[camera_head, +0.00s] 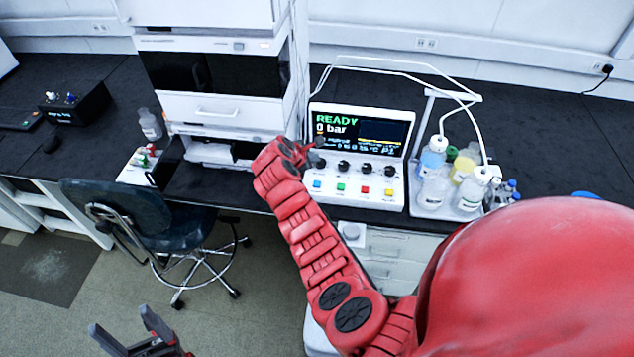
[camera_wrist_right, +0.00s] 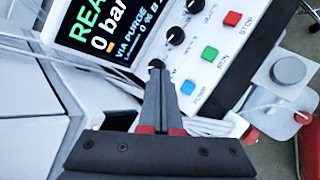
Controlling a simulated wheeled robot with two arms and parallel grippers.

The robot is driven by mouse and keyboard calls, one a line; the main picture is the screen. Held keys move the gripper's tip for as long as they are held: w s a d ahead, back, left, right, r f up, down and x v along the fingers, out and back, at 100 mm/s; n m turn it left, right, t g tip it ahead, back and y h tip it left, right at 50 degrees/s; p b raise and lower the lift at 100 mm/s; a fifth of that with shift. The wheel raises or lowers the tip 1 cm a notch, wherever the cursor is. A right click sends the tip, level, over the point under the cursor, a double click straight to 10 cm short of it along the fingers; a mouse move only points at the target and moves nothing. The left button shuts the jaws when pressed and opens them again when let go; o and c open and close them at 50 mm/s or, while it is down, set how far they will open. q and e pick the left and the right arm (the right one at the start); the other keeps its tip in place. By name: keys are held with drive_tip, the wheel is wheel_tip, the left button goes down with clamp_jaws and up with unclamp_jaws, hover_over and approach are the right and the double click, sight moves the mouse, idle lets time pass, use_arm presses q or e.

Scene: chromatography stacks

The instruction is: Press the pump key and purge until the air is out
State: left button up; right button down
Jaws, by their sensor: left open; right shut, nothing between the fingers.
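The pump control box (camera_head: 355,193) stands on the bench, its screen (camera_head: 360,132) reading READY and 0 bar. Its sloped front has a row of black knobs above blue (camera_head: 317,184), green (camera_head: 341,187), red (camera_head: 364,190) and yellow (camera_head: 389,193) keys. My right gripper (camera_head: 313,158) is shut and empty at the leftmost knob. In the right wrist view the closed fingertips (camera_wrist_right: 156,72) overlap that knob (camera_wrist_right: 155,63); contact cannot be told. My left gripper (camera_head: 118,336) is open, low over the floor.
A tray (camera_head: 429,208) of solvent bottles with white tubing stands right of the box. The chromatography stack (camera_head: 218,75) stands to its left. A blue chair (camera_head: 140,220) is in front of the bench. My red arm hides part of the bench front.

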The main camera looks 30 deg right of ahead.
sight(314, 185)
wheel_tip(314, 185, down, 8)
drive_tip(key=b, duration=0.6)
drive_tip(key=shift+f, duration=0.4)
drive_tip(key=shift+f+b, duration=0.2)
drive_tip(key=shift+b, duration=0.1)
idle(1.4)
drive_tip(key=shift+f, duration=0.2)
drive_tip(key=shift+f, duration=0.55)
idle(0.7)
drive_tip(key=shift+r, duration=0.1)
drive_tip(key=shift+r+p, duration=0.6)
drive_tip(key=shift+r, duration=0.25)
